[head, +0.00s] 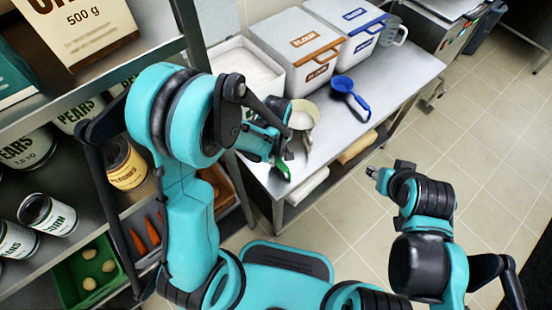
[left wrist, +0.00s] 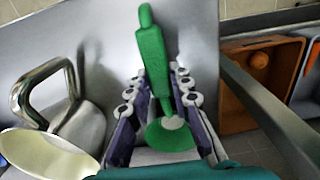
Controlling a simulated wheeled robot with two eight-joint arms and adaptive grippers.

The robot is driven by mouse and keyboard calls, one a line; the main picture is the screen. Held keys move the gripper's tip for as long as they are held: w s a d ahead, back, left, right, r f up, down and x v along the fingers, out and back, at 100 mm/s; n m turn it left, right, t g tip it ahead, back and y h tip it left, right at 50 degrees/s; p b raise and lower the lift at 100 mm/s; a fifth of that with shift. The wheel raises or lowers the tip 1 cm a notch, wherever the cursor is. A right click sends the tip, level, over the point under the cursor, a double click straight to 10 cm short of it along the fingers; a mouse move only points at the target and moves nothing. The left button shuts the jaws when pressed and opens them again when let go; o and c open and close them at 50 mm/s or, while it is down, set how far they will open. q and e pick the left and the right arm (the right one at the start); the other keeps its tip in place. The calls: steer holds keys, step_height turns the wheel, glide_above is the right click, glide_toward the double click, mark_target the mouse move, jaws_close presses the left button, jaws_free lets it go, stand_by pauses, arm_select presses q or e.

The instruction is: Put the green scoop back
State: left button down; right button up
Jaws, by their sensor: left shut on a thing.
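The green scoop (left wrist: 152,55) is between the fingers of my left gripper (left wrist: 160,112) in the left wrist view. Its handle points away from the gripper and its round bowl, with a pale patch on it, lies between the fingers. In the head view only a bit of the scoop (head: 283,168) shows below my left gripper (head: 272,148), over the near end of the steel table. Whether it touches the table I cannot tell. My right gripper (head: 380,175) hangs to the right, in front of the table and away from the scoop; its fingers are too small to read.
A blue scoop (head: 350,92) lies on the table (head: 395,72). Shelves with cans fill the left.

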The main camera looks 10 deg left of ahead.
arm_select(q)
steer(key=shift+f, duration=0.2)
steer(key=c, duration=1.4)
jaws_free()
steer(key=shift+o, duration=0.2)
steer(key=shift+r, duration=0.1)
